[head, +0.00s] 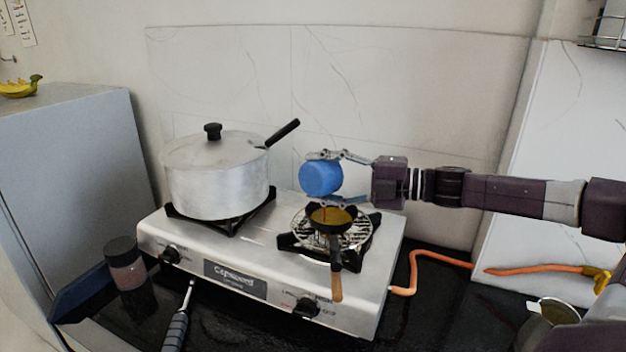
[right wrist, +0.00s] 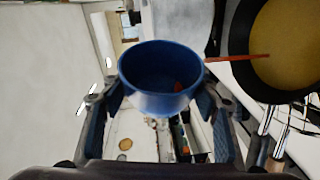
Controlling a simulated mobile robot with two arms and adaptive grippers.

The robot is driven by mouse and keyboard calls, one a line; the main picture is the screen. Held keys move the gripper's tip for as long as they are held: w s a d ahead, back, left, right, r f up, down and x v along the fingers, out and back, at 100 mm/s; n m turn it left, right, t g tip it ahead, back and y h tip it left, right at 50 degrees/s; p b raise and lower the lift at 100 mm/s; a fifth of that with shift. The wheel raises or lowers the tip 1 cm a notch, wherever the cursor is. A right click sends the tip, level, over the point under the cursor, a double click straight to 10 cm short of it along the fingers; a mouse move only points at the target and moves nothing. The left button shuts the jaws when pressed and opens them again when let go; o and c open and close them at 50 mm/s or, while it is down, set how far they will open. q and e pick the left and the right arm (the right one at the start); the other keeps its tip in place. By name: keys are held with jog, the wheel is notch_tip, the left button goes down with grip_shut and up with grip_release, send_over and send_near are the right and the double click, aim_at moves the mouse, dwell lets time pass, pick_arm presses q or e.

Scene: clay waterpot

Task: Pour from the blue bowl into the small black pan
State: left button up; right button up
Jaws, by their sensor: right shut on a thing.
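The blue bowl (head: 320,179) is held tilted above the small black pan (head: 316,222) in the head view. My right gripper (head: 335,178) is shut on the bowl, one finger above and one below it. The small pan sits on a wire rack over the right burner, with yellow-brown contents and a wooden-ended handle toward the front. In the right wrist view, the bowl (right wrist: 145,102) sits between the fingers with a little red inside. A thin orange-red streak runs from its rim to the pan (right wrist: 238,45). My left gripper is not in view.
A large lidded aluminium pot (head: 215,190) stands on the left burner of the silver stove (head: 190,258). A dark-lidded jar (head: 126,272) and a grey-handled utensil (head: 178,328) are at front left. An orange hose (head: 440,257) runs right; a metal cup (head: 557,313) stands front right.

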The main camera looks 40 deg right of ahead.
dwell(0.4)
jog(key=shift+d+r+m+y+b, duration=0.1)
jog(key=shift+d+m+y+b, duration=0.2)
jog(key=shift+m+b, duration=0.3)
jog(key=shift+r, duration=0.1)
